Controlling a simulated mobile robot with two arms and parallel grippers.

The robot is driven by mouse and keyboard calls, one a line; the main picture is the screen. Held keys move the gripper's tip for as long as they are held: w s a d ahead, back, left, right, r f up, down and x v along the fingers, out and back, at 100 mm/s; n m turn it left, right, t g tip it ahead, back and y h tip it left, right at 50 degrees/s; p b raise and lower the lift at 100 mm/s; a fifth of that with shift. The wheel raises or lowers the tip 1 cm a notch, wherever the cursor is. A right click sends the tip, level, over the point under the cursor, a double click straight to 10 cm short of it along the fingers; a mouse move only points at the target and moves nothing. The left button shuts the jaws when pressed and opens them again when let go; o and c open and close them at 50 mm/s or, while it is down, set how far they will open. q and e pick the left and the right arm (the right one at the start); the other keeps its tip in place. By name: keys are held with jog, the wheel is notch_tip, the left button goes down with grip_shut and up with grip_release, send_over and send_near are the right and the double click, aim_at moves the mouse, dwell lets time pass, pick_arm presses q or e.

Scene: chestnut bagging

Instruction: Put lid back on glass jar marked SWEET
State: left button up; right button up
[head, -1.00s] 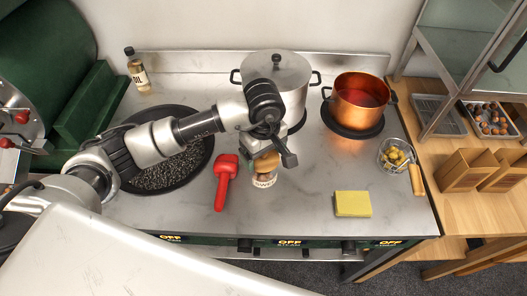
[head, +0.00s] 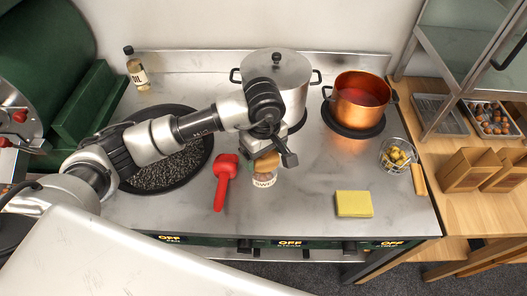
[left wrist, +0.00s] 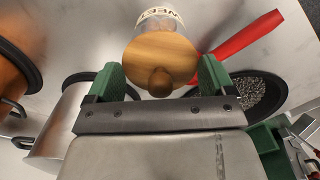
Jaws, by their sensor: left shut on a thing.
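The glass jar (head: 264,181) stands upright on the steel counter, and its white label with dark letters faces the front. The round wooden lid (left wrist: 160,58) with a knob is at the jar's mouth in the left wrist view; it also shows in the head view (head: 266,163). My left gripper (left wrist: 160,76) is shut on the lid, with one green finger on each side. In the head view it points down over the jar. I cannot tell whether the lid is fully seated or slightly above the rim. My right gripper is not in view.
A red-handled tool (head: 224,183) lies close left of the jar. A lidded steel pot (head: 285,80) and a copper pot (head: 360,100) stand behind. A yellow sponge (head: 353,204) and a wire basket (head: 397,155) are to the right. A dark round pan (head: 170,172) is at left.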

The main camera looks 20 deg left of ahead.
pick_arm(q)
jog(key=shift+b, duration=0.4)
dwell(0.3)
jog(key=o, duration=0.7)
jog(key=shift+o, duration=0.2)
jog(key=shift+r+p, duration=1.4)
jog(key=shift+r, duration=2.1)
grip_shut()
